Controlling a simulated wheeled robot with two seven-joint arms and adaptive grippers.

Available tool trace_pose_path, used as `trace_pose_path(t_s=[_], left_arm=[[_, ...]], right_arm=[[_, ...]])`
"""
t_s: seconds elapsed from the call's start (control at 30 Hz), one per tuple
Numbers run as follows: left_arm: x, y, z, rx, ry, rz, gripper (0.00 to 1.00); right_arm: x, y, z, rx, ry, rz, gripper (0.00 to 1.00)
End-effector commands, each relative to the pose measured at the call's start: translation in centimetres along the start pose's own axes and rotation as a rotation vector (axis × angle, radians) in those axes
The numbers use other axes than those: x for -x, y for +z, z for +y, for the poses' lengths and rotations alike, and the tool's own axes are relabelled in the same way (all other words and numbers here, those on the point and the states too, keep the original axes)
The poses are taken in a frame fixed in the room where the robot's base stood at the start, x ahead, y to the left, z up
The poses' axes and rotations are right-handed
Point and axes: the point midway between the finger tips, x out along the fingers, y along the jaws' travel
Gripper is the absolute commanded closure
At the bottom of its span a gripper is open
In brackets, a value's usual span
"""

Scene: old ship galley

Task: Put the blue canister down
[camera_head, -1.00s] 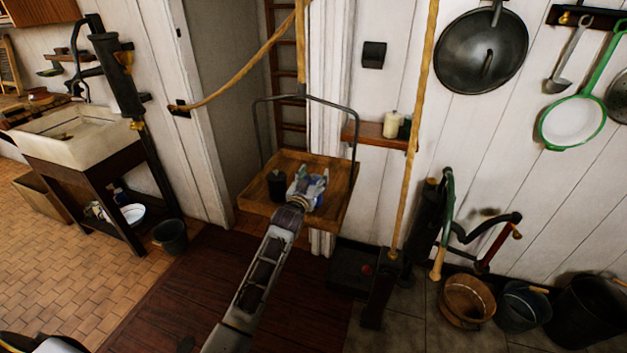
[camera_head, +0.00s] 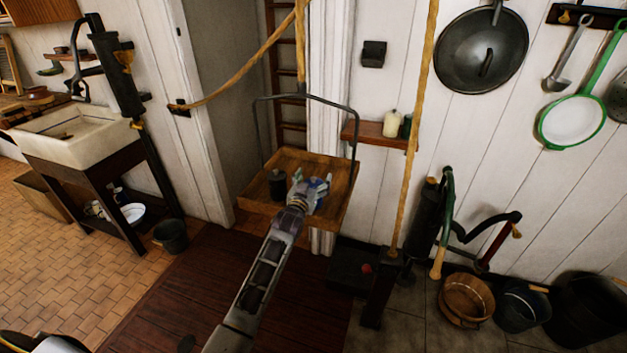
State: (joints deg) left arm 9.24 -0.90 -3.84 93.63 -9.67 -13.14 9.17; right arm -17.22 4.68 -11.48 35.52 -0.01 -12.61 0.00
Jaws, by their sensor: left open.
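The blue canister (camera_head: 320,189) shows as a small bluish patch at the fingers of my left gripper (camera_head: 311,187), over the right part of a hanging wooden tray (camera_head: 262,207). The gripper is open. Its fingers and wrist hide most of the canister, so I cannot tell whether they touch it or whether it rests fully on the tray. My right gripper is not in view.
A dark canister (camera_head: 278,185) stands on the tray, left of my gripper. The tray's metal bail (camera_head: 305,97) arches above it. A rope (camera_head: 413,145) hangs to the right. A small shelf (camera_head: 376,134) holds a cream jar (camera_head: 391,122).

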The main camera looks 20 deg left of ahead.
Motion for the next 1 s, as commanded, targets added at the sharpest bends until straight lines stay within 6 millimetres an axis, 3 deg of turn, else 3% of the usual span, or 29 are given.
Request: trace_pose_path(t_s=[0.47,1.0], left_arm=[[0.9,-0.2,0.0,0.0,0.0,0.0,0.18],[5.5,-0.2,0.0,-0.001,0.0,0.0,0.18]], right_arm=[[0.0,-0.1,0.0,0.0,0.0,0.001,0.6],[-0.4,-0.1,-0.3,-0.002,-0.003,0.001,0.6]])
